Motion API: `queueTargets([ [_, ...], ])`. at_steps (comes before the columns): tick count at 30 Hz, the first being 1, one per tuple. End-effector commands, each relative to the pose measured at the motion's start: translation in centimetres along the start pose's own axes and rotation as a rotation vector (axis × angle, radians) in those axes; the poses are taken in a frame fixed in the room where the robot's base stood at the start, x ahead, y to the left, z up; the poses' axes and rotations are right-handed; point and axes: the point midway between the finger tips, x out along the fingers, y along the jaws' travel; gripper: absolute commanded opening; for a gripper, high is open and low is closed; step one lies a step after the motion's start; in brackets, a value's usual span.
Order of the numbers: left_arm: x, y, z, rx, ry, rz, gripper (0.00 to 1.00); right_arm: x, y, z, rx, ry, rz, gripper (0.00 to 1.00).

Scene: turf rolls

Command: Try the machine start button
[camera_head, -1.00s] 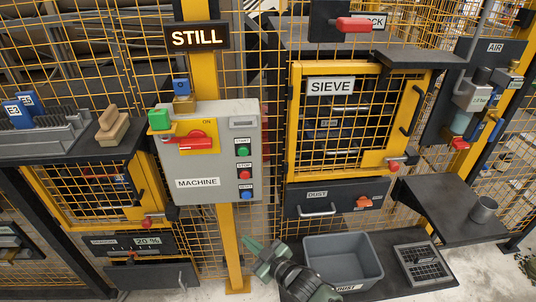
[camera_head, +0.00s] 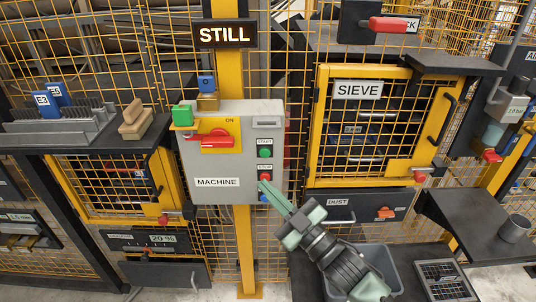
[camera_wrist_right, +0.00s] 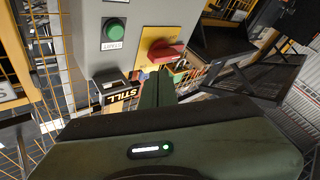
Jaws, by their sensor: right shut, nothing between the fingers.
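The grey machine box (camera_head: 222,165) hangs on a yellow post. Its green start button (camera_head: 265,152) is at the right side, with the red stop button (camera_head: 265,177) below it. The blue button at the bottom is mostly hidden by my right gripper (camera_head: 264,186). This gripper is shut and empty, its tips in front of the box's lower right, below the start button; I cannot tell whether they touch. In the right wrist view the green button (camera_wrist_right: 115,30) shows upside down, left of the shut fingers (camera_wrist_right: 158,82). My left gripper is out of view.
A red rotary handle (camera_head: 211,139) on a yellow plate is left of the start button. A green block (camera_head: 182,115) and a padlock (camera_head: 208,102) sit at the box's top left. The STILL sign (camera_head: 224,34) is above. A grey bin (camera_head: 385,255) stands below my right arm.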

Motion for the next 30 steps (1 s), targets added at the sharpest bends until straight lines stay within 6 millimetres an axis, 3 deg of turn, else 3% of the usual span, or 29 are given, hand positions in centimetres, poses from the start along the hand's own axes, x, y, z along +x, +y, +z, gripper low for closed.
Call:
queueTargets([
  [8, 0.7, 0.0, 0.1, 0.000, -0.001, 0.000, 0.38, 0.7, 0.5, 0.8, -0.001, -0.001, 0.000, 0.00],
  [21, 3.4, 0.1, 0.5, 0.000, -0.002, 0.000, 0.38, 4.8, 3.5, 3.9, -0.001, -0.001, 0.001, 0.00],
  [30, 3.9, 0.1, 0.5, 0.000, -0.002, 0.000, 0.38, 6.1, 4.5, 4.6, 0.000, -0.002, 0.001, 0.00],
])
